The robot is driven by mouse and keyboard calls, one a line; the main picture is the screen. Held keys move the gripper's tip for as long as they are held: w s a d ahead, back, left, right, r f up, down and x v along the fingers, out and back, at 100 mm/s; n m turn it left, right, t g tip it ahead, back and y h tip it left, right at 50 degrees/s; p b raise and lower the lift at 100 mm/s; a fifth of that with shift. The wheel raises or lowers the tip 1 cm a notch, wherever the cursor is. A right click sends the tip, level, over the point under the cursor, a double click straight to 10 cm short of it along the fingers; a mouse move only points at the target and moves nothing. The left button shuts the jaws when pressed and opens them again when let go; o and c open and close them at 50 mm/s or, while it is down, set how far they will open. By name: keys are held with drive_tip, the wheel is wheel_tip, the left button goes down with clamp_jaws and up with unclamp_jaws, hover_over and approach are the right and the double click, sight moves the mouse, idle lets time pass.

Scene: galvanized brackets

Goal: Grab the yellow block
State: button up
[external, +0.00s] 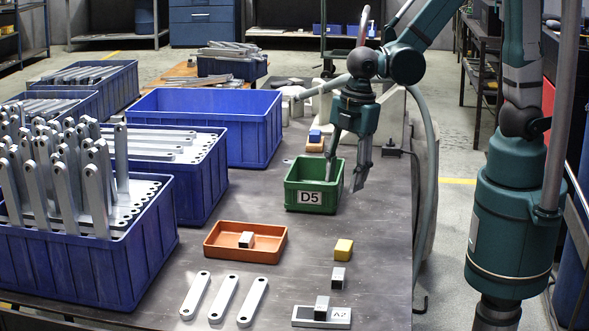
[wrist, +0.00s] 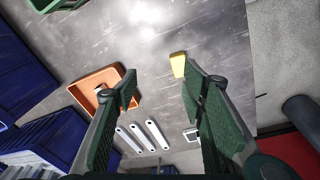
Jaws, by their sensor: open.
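The yellow block (external: 343,249) lies on the grey table right of the orange tray. It also shows in the wrist view (wrist: 178,65), just beyond the tip of the right finger and partly hidden by it. My gripper (external: 346,172) is above the table beside the green D5 bin, farther back than the yellow block and apart from it. In the wrist view my gripper (wrist: 162,85) has its two fingers spread wide, with nothing between them but table.
The green bin (external: 312,197) stands next to my gripper. An orange tray (external: 215,249) holds a small metal block. Three flat bars (external: 224,298), a small grey block (external: 338,278) and the A2 plate (external: 307,322) lie nearby. Blue crates (external: 150,270) fill the left.

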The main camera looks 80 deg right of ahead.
sight(344, 245)
drive_tip(key=a+f+n, duration=0.1)
drive_tip(key=a+f, duration=0.1)
drive_tip(key=f, duration=0.1)
drive_tip(key=a+f+n+g, duration=0.1)
drive_tip(key=f, duration=0.2)
drive_tip(key=s+a+f+n, duration=0.1)
drive_tip(key=a+f, duration=0.1)
drive_tip(key=f, duration=0.1)
drive_tip(key=shift+a+f+n+g+h+b, duration=0.15)
drive_tip(key=shift+a+n+g+h+b, duration=0.15)
drive_tip(key=shift+n+b, duration=0.1)
drive_tip(key=shift+f+b, duration=0.35)
drive_tip(key=shift+f, duration=0.95)
drive_tip(key=shift+f+b, duration=1)
drive_tip(key=shift+f, duration=1.6)
drive_tip(key=c, duration=1)
